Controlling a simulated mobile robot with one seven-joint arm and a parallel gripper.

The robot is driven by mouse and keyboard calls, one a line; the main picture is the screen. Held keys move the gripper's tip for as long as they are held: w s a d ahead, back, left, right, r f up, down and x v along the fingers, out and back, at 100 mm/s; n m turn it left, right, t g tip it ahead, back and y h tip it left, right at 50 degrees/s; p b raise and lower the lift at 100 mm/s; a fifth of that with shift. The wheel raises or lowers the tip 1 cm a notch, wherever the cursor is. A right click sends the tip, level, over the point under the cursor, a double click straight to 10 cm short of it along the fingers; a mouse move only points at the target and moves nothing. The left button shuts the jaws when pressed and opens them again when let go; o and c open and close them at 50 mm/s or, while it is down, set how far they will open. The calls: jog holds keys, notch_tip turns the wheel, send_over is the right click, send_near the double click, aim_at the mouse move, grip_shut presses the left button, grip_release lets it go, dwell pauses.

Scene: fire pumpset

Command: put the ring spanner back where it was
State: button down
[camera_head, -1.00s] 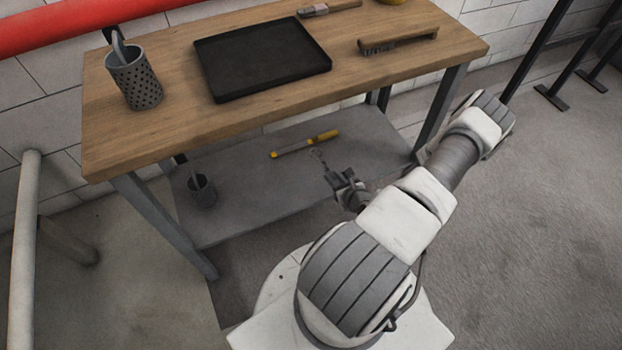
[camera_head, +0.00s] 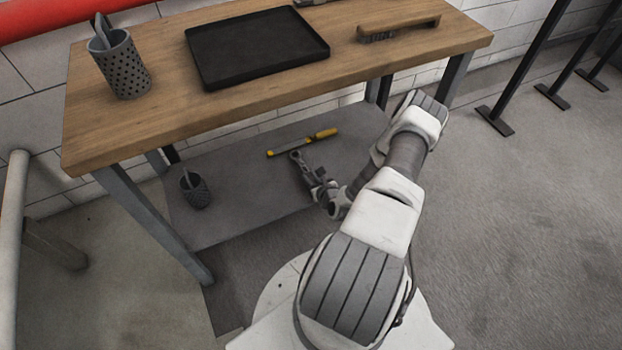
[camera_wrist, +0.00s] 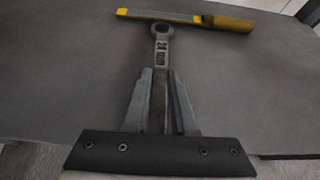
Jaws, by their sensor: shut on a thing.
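The ring spanner (camera_wrist: 161,48) is grey metal with a ring end and raised marks on its shank. In the wrist view it points away from my gripper (camera_wrist: 160,90), whose two fingers are shut on its shank. In the head view the spanner (camera_head: 297,158) shows its ring end over the grey lower shelf (camera_head: 235,180), with my gripper (camera_head: 316,180) just behind it. The ring end is close to a yellow-handled tool (camera_head: 303,143). I cannot tell whether the spanner touches the shelf. Its rear end is hidden between the fingers.
The yellow-handled tool, seen also in the wrist view (camera_wrist: 185,18), lies across the shelf beyond the ring. A small dark perforated cup (camera_head: 195,190) stands at the shelf's left. Above is the wooden bench top (camera_head: 160,110) with a black tray (camera_head: 255,48), a perforated holder (camera_head: 122,65) and a brush (camera_head: 400,27).

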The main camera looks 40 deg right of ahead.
jog(key=c, duration=0.7)
grip_release()
jog(key=shift+c, duration=0.2)
